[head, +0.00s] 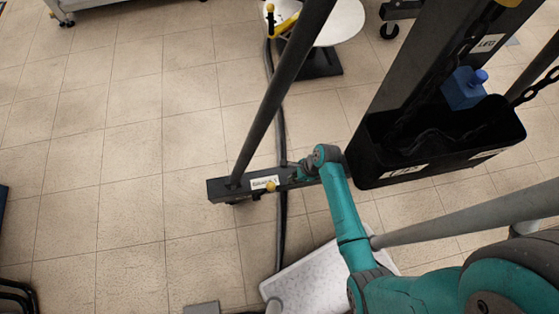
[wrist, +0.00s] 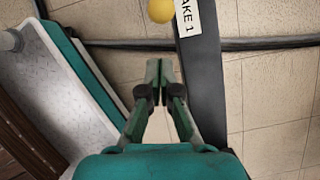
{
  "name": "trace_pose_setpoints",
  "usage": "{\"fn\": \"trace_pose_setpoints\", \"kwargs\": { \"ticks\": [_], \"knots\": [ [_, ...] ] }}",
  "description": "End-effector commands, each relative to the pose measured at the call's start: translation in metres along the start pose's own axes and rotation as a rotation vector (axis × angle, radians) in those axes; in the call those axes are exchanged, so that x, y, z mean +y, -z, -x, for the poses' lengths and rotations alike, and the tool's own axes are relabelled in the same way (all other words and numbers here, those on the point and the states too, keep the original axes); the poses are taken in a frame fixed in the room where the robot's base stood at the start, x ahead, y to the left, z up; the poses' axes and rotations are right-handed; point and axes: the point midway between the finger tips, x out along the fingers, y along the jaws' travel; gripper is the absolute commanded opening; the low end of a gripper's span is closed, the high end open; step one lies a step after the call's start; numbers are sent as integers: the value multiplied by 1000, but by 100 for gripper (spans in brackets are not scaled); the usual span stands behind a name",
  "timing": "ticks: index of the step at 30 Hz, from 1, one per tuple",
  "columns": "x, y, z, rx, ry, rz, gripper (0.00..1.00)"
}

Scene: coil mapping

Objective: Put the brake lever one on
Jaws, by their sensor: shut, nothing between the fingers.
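The brake lever one shows as a yellow ball knob (head: 270,187) beside a white label marked as brake 1 (head: 264,182) on a dark beam. In the wrist view the yellow knob (wrist: 161,10) is at the top edge, left of the label (wrist: 188,18); its shaft is hidden. In the head view my gripper (head: 298,174) is by the beam, right of the knob and small in the picture.
A slanting grey pole (head: 282,90) rises from the beam. A black bin (head: 378,172) with chain and a blue item stands right. A yellow handle (head: 286,23) is by a round white disc. A dark cable (head: 281,125) runs along the floor. Tiled floor at left is clear.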

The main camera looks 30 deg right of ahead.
Motion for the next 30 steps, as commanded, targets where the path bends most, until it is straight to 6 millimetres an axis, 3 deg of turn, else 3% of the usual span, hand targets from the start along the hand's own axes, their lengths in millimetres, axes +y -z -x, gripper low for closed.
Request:
{"fn": "trace_pose_setpoints", "kwargs": {
  "ticks": [16,30],
  "knots": [
    [-2,-1,-6,-3,-11,-15,0],
    [-1,-1,-78,-2,-11,-14,0]
  ]
}}
